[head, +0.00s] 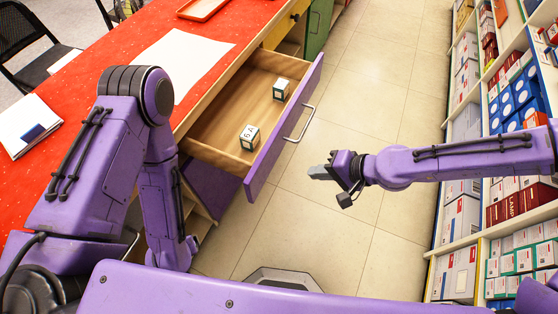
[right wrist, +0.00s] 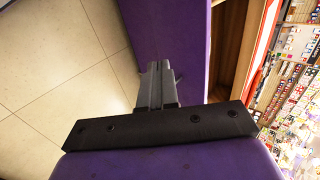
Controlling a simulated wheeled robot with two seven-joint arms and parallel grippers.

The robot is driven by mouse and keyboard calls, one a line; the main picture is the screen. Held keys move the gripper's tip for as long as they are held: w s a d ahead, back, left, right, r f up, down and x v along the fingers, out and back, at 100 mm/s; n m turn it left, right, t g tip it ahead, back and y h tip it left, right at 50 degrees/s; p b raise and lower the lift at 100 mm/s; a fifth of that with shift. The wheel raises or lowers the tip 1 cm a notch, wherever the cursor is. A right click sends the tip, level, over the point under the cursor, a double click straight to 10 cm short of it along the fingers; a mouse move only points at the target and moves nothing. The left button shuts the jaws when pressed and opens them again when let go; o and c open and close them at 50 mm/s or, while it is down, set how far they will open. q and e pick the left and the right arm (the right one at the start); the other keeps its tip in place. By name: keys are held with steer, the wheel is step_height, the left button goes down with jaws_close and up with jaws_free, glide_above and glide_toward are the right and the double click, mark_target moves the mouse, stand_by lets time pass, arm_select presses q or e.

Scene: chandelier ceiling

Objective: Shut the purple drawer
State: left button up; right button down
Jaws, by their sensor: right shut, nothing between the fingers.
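The purple drawer (head: 262,165) is pulled out from under the red counter in the head view. Its purple front with a metal bar handle (head: 300,124) faces right. Two lettered blocks lie inside, one near (head: 249,137) and one farther back (head: 281,89). My right gripper (head: 314,172) is shut and empty, to the right of the drawer front's near end, apart from it in the head view. In the right wrist view the shut fingers (right wrist: 157,85) point toward the purple drawer front (right wrist: 168,30). My left arm shows on the left, but its gripper is not visible.
The red counter (head: 110,75) holds a white sheet (head: 181,62), a red tray (head: 203,8) and a white booklet (head: 27,125). Shelves of boxes (head: 510,190) line the right. Tiled floor (head: 345,110) lies clear between counter and shelves.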

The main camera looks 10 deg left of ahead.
glide_toward(265, 170)
step_height(265, 170, down, 4)
steer(key=shift+w+a+f+p, duration=0.1)
steer(key=shift+w+a+p, duration=0.15)
steer(key=shift+a, duration=0.4)
steer(key=shift+w+a+p, duration=0.15)
steer(key=shift+w+a, duration=0.1)
steer(key=shift+a, duration=0.4)
steer(key=shift+w+a+f+p, duration=0.1)
steer(key=shift+w+a+p, duration=0.15)
steer(key=shift+a, duration=0.45)
